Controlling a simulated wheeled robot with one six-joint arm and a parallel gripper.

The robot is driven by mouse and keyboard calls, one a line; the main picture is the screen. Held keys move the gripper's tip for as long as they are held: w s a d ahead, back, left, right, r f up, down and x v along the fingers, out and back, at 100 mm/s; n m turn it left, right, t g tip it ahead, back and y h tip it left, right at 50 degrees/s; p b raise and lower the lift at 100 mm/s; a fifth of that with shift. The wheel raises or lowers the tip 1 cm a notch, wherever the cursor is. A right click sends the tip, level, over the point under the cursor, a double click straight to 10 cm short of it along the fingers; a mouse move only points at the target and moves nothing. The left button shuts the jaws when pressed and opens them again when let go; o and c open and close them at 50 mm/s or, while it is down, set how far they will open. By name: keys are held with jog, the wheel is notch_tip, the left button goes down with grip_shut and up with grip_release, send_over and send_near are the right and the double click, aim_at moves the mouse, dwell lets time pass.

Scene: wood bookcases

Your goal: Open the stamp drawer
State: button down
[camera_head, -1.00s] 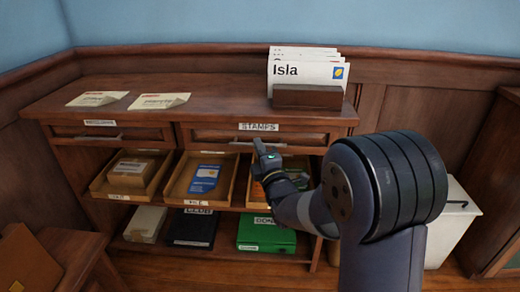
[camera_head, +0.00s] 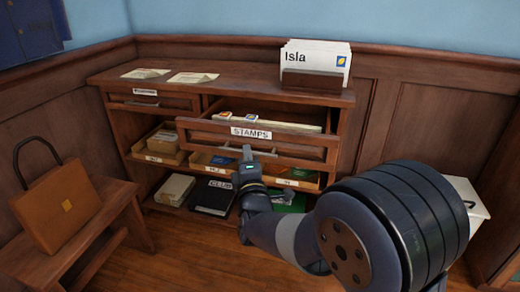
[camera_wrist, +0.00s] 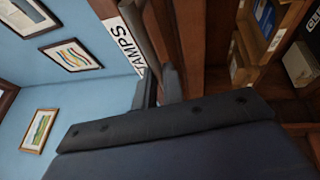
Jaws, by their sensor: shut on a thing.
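The stamp drawer (camera_head: 290,146), wooden with a white "STAMPS" label (camera_head: 251,133), stands pulled well out of the bookcase in the head view. Small stamp packets (camera_head: 232,117) and pale paper show inside it. My gripper (camera_head: 246,153) is shut on the drawer's metal handle (camera_head: 262,153), below the label. In the wrist view the fingers (camera_wrist: 160,88) close near the drawer front, beside the partly visible label (camera_wrist: 126,33). The fingertips' hold on the handle is partly hidden there.
A closed drawer (camera_head: 150,101) is at the left. Open trays (camera_head: 212,162) sit below the stamp drawer. An envelope holder (camera_head: 313,80) and papers (camera_head: 192,78) are on top. A bench (camera_head: 75,235) with a brown bag (camera_head: 62,208) stands at left; a white bin (camera_head: 470,205) at right.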

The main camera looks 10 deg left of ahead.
jog(key=shift+s, duration=1.7)
jog(key=c, duration=1.5)
grip_release()
jog(key=p+v, duration=0.2)
jog(key=v, duration=0.8)
jog(key=shift+s+f, duration=0.15)
jog(key=shift+s, duration=0.2)
jog(key=b+x, duration=0.2)
jog(key=x, duration=0.9)
jog(key=shift+w, duration=0.2)
